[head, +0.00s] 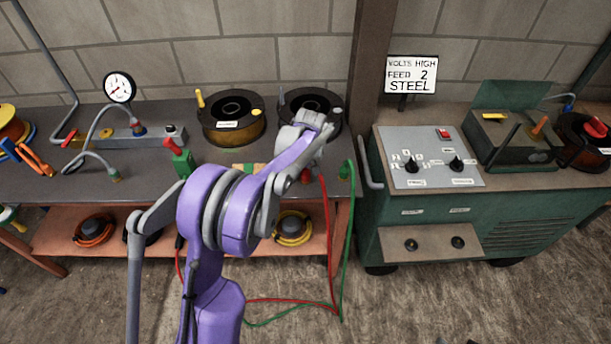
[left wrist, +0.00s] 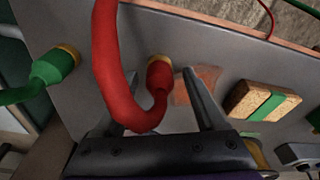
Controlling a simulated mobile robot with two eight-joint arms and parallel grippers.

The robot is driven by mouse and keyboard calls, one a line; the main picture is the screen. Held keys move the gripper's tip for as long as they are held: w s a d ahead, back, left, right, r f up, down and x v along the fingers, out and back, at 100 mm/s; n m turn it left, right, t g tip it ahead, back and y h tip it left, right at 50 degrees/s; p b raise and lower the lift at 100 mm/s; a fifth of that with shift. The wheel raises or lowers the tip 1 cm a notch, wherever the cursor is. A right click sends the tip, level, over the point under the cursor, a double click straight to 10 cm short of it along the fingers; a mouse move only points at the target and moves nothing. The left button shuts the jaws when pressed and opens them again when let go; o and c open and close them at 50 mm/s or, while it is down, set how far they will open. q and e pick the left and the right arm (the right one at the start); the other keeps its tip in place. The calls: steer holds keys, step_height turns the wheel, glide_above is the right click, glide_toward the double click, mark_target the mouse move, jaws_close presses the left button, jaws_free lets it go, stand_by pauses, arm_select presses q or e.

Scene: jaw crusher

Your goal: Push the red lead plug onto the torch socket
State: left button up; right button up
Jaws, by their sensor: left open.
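The red lead plug (left wrist: 158,76) has a brass-coloured end and lies on the grey bench top in the left wrist view. Its thick red lead (left wrist: 108,55) loops in front of it and partly hides my left finger. My left gripper (left wrist: 161,78) is open, with its fingers either side of the plug; I cannot tell whether they touch it. In the head view my left gripper (head: 309,124) is over the right end of the bench, and the red lead (head: 324,235) hangs to the floor. I cannot make out which fitting is the torch socket.
A green plug (left wrist: 53,66) lies left of the red one. A cork block with a green stripe (left wrist: 262,101) lies to the right. Wire spools (head: 233,140) stand behind on the bench (head: 60,185). The green welding machine (head: 520,215) stands right of it, across a gap.

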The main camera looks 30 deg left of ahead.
mark_target(306, 169)
arm_select(q)
jaws_close()
stand_by(0.3)
steer(key=shift+r, duration=0.1)
step_height(306, 169, up, 10)
steer(key=shift+f, duration=0.1)
stand_by(0.4)
